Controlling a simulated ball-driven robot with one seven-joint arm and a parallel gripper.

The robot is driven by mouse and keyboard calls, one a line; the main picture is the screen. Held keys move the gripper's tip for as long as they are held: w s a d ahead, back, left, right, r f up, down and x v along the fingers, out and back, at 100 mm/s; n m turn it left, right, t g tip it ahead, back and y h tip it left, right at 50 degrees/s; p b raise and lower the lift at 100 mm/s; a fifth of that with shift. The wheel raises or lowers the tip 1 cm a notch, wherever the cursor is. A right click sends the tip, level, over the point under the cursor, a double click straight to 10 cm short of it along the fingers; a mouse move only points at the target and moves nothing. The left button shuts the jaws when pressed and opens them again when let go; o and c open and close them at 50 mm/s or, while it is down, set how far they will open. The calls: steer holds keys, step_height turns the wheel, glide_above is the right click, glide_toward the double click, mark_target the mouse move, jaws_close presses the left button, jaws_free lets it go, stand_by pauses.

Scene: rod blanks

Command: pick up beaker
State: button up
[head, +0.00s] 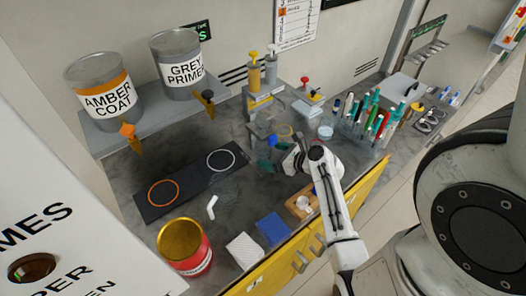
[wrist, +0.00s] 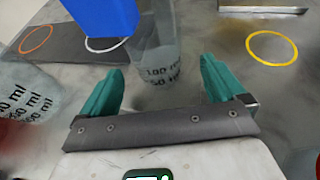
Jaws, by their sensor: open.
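A clear beaker (wrist: 158,62) with dark volume marks stands upright in the wrist view, ahead of my gripper (wrist: 160,82) and roughly in line with the gap between its teal fingers. My gripper is open with nothing held. In the head view my gripper (head: 272,164) is low over the counter, and the beaker is hard to make out there. A second clear vessel with volume marks (wrist: 25,98) is at the left of the wrist view, outside the fingers. A blue object (wrist: 106,14) overlaps the upper left of the beaker in the wrist view.
A dark mat with an orange ring (head: 163,193) and a white ring (head: 221,160) lies left of my gripper. A yellow ring (wrist: 272,48) marks the counter to the right.

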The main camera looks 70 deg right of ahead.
steer(key=shift+x, duration=1.4)
steer(key=shift+a+f, duration=0.1)
steer(key=shift+f, duration=0.05)
steer(key=shift+c, duration=0.2)
steer(key=shift+s, duration=0.1)
steer(key=c, duration=1.1)
